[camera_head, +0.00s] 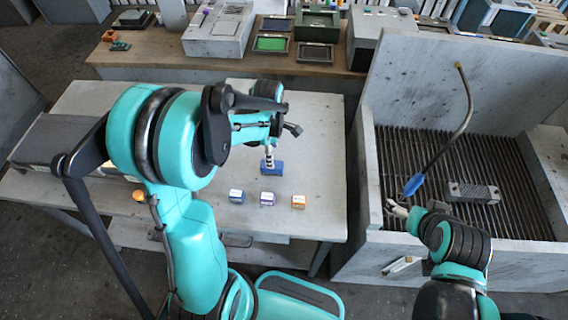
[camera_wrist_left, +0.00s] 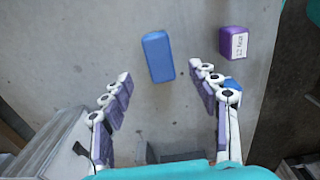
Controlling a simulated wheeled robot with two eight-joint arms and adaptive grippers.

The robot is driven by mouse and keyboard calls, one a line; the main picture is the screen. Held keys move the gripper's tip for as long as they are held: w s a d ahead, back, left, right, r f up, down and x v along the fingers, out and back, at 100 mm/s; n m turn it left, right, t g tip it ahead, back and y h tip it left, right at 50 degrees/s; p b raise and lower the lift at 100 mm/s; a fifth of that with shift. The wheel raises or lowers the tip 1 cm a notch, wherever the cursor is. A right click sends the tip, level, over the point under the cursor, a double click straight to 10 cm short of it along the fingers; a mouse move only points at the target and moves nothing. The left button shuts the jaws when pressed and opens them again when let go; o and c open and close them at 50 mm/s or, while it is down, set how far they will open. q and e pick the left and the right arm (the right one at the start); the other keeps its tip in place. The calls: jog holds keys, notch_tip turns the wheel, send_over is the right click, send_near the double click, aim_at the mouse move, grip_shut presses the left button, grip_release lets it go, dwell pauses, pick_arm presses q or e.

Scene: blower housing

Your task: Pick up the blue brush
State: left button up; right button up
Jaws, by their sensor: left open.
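The blue brush (camera_head: 272,168) appears as a plain blue block lying on the grey table, just below my left gripper (camera_head: 268,152) in the head view. In the left wrist view the blue block (camera_wrist_left: 158,56) lies ahead of and between the spread fingertips of my left gripper (camera_wrist_left: 160,73). The fingers are open and hold nothing; no contact with the block shows. Bristles cannot be made out. My right gripper (camera_head: 397,208) is over the near wall of the grated bin, too small to read its jaws.
Blue (camera_head: 236,196), purple (camera_head: 267,199) and orange (camera_head: 298,202) labelled cubes sit nearby on the table (camera_head: 318,150). The purple cube (camera_wrist_left: 233,42) is right of the brush in the wrist view. The grated bin (camera_head: 500,160) holds a ribbed grey block (camera_head: 473,193) and blue-tipped hose (camera_head: 413,184).

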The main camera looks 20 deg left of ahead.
pick_arm(q)
notch_tip(320, 180, down, 8)
jog(key=shift+w+r+b, duration=0.1)
jog(key=shift+r+b, duration=0.05)
jog(key=shift+b, duration=0.9)
jog(key=c, duration=1.3)
